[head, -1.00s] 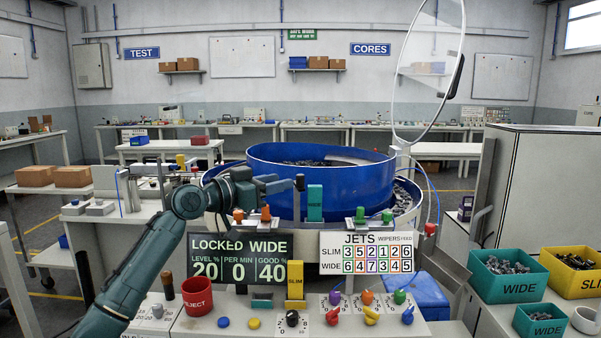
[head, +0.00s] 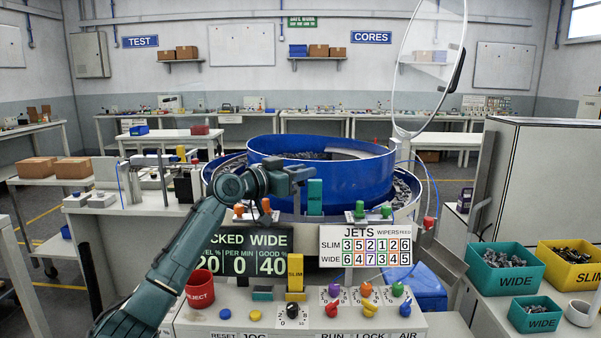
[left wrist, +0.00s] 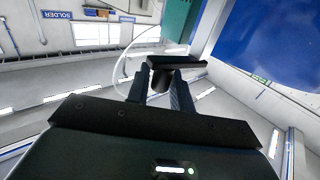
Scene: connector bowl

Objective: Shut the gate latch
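My left gripper (head: 303,174) is at the front of the blue bowl, just above and left of the teal WIDE block (head: 315,197). In the left wrist view, its two dark fingers (left wrist: 160,92) stand on either side of a black knob (left wrist: 162,78) on a flat black bar (left wrist: 180,62), which appears to be the latch handle. The knob nearly fills the gap; whether the fingers press on it cannot be told. In the head view, the gripper mostly hides this handle. A teal plate (left wrist: 178,20) shows behind the bar. My right gripper is out of view.
The blue bowl (head: 340,185) stands behind the gripper. Orange knobs (head: 266,205) and green knobs (head: 360,210) flank the teal block. Below are the LOCKED WIDE board (head: 270,240), the JETS board (head: 366,247) and a red REJECT cup (head: 200,289). A clear round shield (head: 430,70) rises at right.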

